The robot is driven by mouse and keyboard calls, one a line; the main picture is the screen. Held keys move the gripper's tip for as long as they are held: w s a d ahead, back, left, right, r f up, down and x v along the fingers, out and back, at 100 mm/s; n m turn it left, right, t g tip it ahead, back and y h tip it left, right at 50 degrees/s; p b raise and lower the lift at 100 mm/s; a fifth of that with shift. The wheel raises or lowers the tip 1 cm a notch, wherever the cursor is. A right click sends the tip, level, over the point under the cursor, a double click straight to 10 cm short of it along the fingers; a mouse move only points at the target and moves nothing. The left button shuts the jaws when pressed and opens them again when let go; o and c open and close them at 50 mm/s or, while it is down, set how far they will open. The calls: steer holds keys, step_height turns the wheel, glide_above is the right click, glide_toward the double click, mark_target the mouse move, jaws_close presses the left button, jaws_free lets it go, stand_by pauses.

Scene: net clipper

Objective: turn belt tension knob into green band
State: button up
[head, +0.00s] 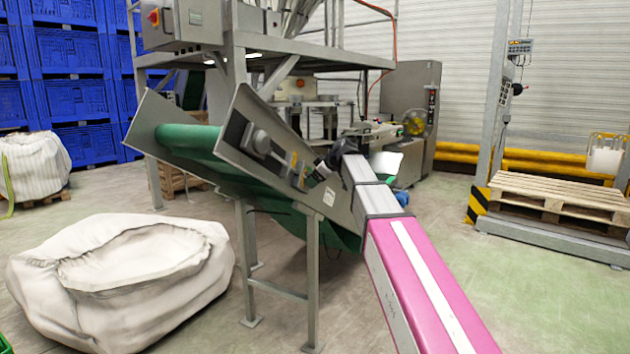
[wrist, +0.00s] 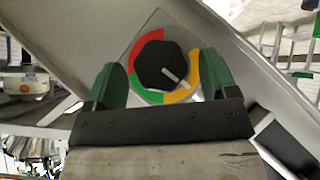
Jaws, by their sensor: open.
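The belt tension knob (wrist: 155,64) is a black, many-sided knob on a square plate in the wrist view. Its white pointer line slants to the lower right, toward the yellow-orange band (wrist: 195,72). A red band (wrist: 139,50) lies at the upper left. The green band (wrist: 134,88) lies at the lower left, partly hidden by my gripper. My gripper (wrist: 160,63) is open, with one green finger on each side of the knob; I cannot tell whether they touch it. In the head view my gripper (head: 322,167) is at the conveyor's side panel, and the knob cannot be made out.
The inclined conveyor has a green belt (head: 190,138) and grey metal side panels (head: 232,118). A white bulk bag (head: 120,280) stands on the floor at the left. A steel frame (head: 290,50) rises behind.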

steer(key=shift+w+a+f, duration=0.25)
steer(key=shift+a+f, duration=0.1)
steer(key=c, duration=0.9)
